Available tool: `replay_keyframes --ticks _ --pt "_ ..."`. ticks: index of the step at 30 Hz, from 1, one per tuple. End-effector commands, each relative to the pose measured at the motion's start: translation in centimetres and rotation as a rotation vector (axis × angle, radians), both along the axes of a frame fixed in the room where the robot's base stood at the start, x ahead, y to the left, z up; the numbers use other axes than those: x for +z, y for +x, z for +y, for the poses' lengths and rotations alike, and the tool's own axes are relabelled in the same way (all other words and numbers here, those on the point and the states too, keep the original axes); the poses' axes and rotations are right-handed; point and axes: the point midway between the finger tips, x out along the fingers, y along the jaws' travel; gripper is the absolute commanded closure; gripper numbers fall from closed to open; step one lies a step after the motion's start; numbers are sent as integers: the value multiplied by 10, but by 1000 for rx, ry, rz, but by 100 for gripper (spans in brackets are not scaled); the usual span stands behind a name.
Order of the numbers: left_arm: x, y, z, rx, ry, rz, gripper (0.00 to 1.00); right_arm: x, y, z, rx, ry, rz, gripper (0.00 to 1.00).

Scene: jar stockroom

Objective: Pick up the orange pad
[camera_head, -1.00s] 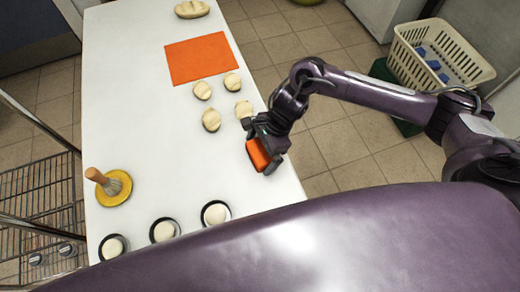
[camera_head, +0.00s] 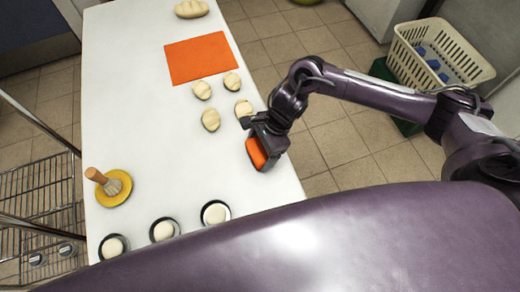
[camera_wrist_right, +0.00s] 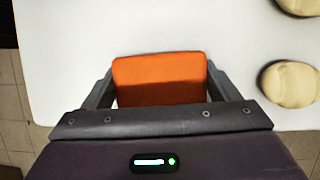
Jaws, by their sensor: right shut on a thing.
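The orange pad (camera_head: 256,153) is a small block at the right edge of the white table in the head view. My right gripper (camera_head: 264,152) is shut on it. In the right wrist view the orange pad (camera_wrist_right: 160,78) sits between the two dark fingers of my right gripper (camera_wrist_right: 160,88), one finger at each side. I cannot tell whether the pad touches the table. My left gripper is not in view.
The white table (camera_head: 160,130) holds an orange mat (camera_head: 198,58), several dough pieces (camera_head: 211,119), a yellow dish (camera_head: 114,188) with a brush (camera_head: 97,176), and dough rounds on dark-rimmed dishes (camera_head: 215,213). A cream basket (camera_head: 465,70) stands right. The table's middle is clear.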

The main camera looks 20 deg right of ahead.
Motion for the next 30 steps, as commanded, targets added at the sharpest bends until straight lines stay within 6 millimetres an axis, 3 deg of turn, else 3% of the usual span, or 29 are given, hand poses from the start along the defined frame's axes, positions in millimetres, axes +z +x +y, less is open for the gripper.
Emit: replay_keyframes --ticks 7,14,18,24,30 --pt "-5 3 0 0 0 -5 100 39 1 0 4 1 -7 41" --pt "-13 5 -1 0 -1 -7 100 110 2 0 3 -1 -11 41" --pt "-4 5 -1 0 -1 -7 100 147 1 -1 2 -3 -9 41" --pt "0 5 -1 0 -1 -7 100 179 1 0 2 -2 -4 41" --pt "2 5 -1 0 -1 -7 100 192 0 0 1 -1 -1 41"
